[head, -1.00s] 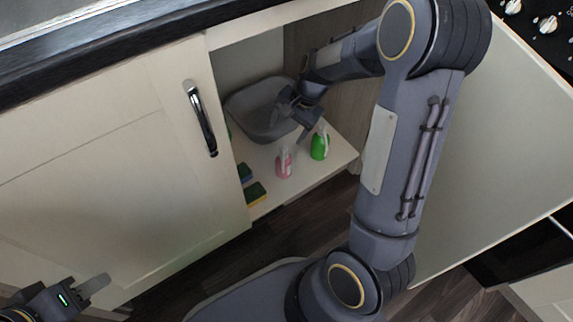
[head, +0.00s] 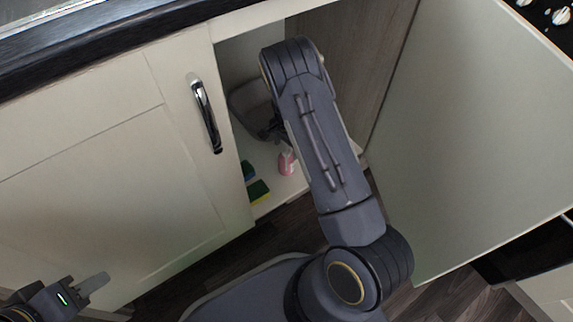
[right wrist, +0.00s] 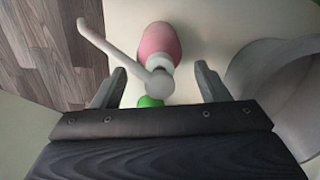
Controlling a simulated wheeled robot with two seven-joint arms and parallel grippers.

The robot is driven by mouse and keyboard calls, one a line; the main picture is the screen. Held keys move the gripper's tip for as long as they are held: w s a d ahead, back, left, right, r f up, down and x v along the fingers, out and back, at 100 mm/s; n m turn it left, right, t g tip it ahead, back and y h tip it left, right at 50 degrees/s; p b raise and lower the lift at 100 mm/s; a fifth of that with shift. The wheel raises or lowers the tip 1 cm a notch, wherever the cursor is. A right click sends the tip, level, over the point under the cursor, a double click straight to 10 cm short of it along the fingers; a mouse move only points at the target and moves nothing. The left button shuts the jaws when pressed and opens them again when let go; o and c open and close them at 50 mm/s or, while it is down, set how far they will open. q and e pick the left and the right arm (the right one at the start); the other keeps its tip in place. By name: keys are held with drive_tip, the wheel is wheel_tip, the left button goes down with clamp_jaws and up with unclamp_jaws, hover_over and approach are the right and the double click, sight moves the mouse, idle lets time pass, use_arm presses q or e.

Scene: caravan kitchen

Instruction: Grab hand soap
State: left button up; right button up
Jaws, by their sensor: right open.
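A pink bottle (head: 286,163) with a white pump top stands on the cabinet shelf. In the right wrist view the pink bottle (right wrist: 160,42) lies ahead of my right gripper (right wrist: 160,84), its white pump head (right wrist: 159,82) showing between the two spread fingers. The fingers look apart from it; nothing is held. A bit of green (right wrist: 150,101) shows just below the pump, mostly hidden by the gripper. In the head view my right arm hides the green bottle and most of the right gripper. My left gripper (head: 92,286) is at the lower left, outside the cabinet, its jaw opening unclear.
A grey basin (head: 250,100) stands at the back of the shelf, and its rim (right wrist: 262,62) is close right of the gripper in the wrist view. Sponges (head: 258,191) lie at the shelf's front left. The right cabinet door (head: 480,130) stands open; the left door (head: 110,180) is shut.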

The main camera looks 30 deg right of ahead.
wheel_tip(320, 180, down, 3)
drive_tip(key=shift+r+b, duration=0.1)
drive_tip(key=shift+b, duration=0.3)
drive_tip(key=shift+c, duration=0.3)
clamp_jaws()
